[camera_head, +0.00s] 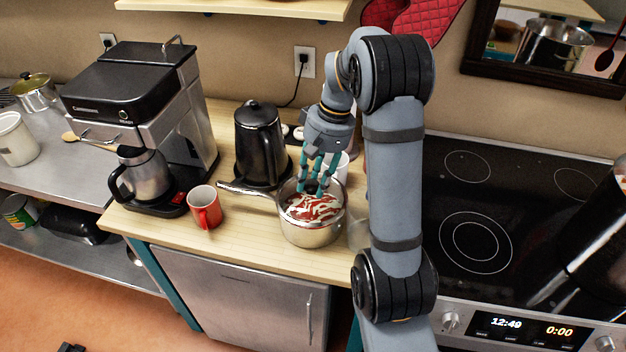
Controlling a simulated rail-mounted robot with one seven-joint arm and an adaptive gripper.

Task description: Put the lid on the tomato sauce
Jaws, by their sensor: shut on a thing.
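The tomato sauce is red with white streaks and shows in a steel saucepan (312,234) on the wooden counter. The pan's long handle points up and left. My gripper (325,189) reaches down over the back part of the pan, with its teal fingers closed at about rim height. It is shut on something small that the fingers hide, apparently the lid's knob. The lid itself cannot be made out clearly. The white streaks may be glare on clear glass, and I cannot tell whether it rests on the rim.
A black kettle (258,145) stands close behind the pan's handle. A red mug (205,207) and a coffee maker (140,115) are to the left. A white cup (341,166) is partly hidden behind my fingers. The black cooktop (475,205) lies to the right.

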